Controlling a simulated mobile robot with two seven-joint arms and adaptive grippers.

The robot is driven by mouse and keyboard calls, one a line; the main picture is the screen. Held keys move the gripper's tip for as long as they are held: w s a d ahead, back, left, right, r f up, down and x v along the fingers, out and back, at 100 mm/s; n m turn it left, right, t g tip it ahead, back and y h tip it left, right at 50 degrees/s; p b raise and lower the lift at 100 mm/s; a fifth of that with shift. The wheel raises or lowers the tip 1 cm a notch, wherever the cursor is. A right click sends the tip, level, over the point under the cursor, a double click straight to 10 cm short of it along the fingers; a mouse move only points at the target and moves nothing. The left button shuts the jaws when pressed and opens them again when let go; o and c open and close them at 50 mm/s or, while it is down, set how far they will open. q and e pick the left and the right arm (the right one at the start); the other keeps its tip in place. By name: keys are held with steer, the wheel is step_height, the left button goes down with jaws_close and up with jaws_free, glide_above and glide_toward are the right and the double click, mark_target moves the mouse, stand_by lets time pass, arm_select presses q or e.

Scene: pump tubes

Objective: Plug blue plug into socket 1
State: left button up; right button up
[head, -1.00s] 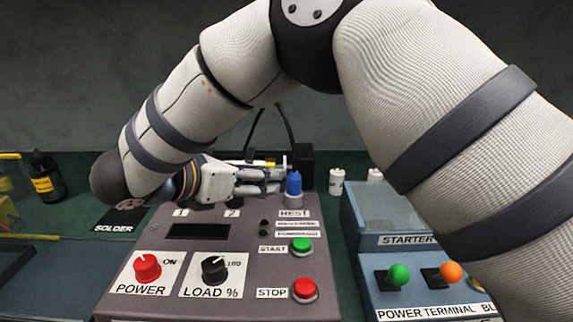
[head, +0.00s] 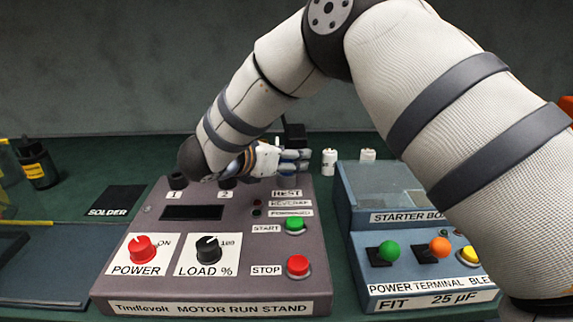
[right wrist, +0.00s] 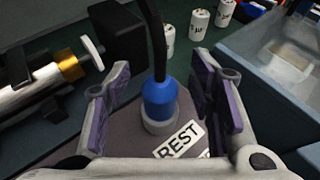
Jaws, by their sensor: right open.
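The blue plug (right wrist: 159,98) stands upright in the light round holder (right wrist: 160,127) by the REST label, with a black cable rising from its top. My right gripper (right wrist: 162,88) is open, with one purple-padded finger on each side of the plug and a gap on both sides. In the head view my right gripper (head: 293,160) is at the back of the grey motor run stand (head: 215,290) and hides most or all of the plug. Socket 1 (head: 177,180) is a dark round socket at the stand's back left, above its label. My left gripper is not in view.
Socket 2 (head: 226,183) is right of socket 1, close to my right arm. A black block (right wrist: 108,32) and a metal cylinder with a brass end (right wrist: 45,88) lie behind the stand. White capacitors (head: 329,161) and the blue starter box (head: 350,215) are to the right.

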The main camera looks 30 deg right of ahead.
jaws_close()
